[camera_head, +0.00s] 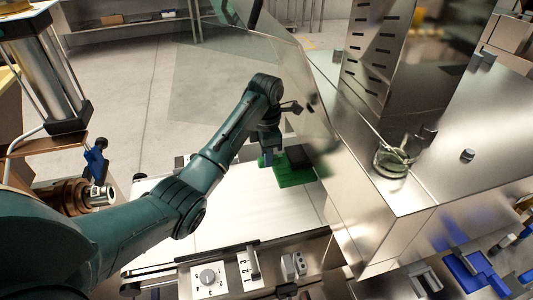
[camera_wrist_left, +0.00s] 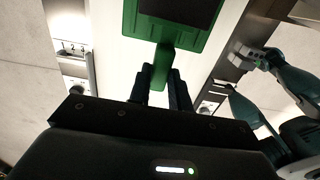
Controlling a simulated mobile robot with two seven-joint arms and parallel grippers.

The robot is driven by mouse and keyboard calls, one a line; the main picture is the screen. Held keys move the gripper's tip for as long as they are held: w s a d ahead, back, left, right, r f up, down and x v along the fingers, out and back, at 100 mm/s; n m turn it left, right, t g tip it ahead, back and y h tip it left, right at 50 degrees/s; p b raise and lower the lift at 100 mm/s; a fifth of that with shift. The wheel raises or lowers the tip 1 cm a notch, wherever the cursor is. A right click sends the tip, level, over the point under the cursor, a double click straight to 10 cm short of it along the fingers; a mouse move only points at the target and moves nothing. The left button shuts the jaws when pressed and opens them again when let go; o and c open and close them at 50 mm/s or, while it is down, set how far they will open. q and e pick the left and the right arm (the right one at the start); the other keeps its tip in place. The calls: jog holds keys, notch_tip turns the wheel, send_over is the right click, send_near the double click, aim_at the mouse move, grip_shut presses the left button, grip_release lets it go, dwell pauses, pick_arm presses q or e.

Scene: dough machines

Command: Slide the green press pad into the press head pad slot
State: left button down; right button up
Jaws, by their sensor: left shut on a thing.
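My left gripper (camera_head: 268,158) is shut on the handle of the green press pad (camera_head: 295,178), over the pale belt surface. In the left wrist view the pad (camera_wrist_left: 128,20) is a green frame around a dark plate, cut off by the top edge. Its narrow green handle runs down between the two dark fingers of my left gripper (camera_wrist_left: 161,88). In the head view the pad's far side lies beside or behind the clear guard of the steel machine (camera_head: 375,235). I cannot make out the press head pad slot. My right gripper is not recognisable in either view.
The clear guard (camera_head: 290,85) stands close by my left forearm. A control panel with a dial (camera_head: 208,278) is at the belt's front edge. A steel cylinder machine (camera_head: 45,70) stands at left. Blue-handled items (camera_head: 468,272) are at lower right. The pale belt (camera_head: 235,215) is bare in front.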

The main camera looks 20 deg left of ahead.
pick_arm(q)
jog(key=c, duration=1.2)
grip_release()
jog(key=shift+r, duration=0.15)
